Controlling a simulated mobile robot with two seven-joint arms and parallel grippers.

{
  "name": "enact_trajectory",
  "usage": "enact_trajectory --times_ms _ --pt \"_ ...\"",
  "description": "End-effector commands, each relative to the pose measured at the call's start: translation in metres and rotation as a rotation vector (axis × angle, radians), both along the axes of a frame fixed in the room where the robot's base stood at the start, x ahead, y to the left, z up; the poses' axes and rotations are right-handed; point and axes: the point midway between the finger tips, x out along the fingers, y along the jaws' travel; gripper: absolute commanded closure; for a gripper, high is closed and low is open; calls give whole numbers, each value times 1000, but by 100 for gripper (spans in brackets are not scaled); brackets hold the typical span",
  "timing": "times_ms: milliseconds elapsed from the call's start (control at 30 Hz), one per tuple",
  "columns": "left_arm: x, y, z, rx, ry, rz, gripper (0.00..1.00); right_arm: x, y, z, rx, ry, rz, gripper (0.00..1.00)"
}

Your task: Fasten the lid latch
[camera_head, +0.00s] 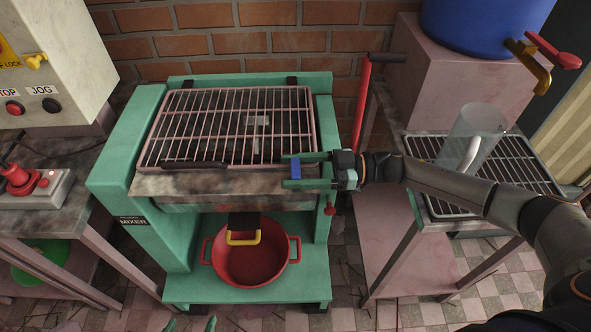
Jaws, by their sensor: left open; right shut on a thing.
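The green mixer (175,210) stands in the middle with its grated lid (225,120) lying down over the top. The lid has a dark handle bar (192,165) along its front edge. My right gripper (290,170) comes in from the right at the lid's front right corner. It is shut on a small blue piece (296,167), which looks like the lid latch. The fingers hide part of it, and I cannot tell whether it is engaged. The tips of my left gripper (191,324) just show at the bottom edge, open and apart from the mixer.
A red pot (252,278) sits on the mixer's lower shelf, below a yellow handle (243,238). A red knob (330,210) is at the mixer's right. A red lever (362,105) stands behind my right gripper. A side table with a rack (515,165) is at the right.

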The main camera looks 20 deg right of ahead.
Motion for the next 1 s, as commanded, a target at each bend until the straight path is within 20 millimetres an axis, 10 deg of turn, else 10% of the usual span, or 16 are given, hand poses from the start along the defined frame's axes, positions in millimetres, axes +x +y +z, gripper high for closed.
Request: enact_trajectory --times_ms 167,200,433,1000 --pt "0 0 0 1 -1 -1 0 0 0 2 3 -1 0 86" --pt "0 0 0 1 0 -1 0 0 0 2 3 -1 0 28" --pt "0 2 -1 4 3 -1 0 0 0 1 2 -1 0 2" --pt "0 6 3 11 3 6 0 -6 1 40 0 -2 1 0"
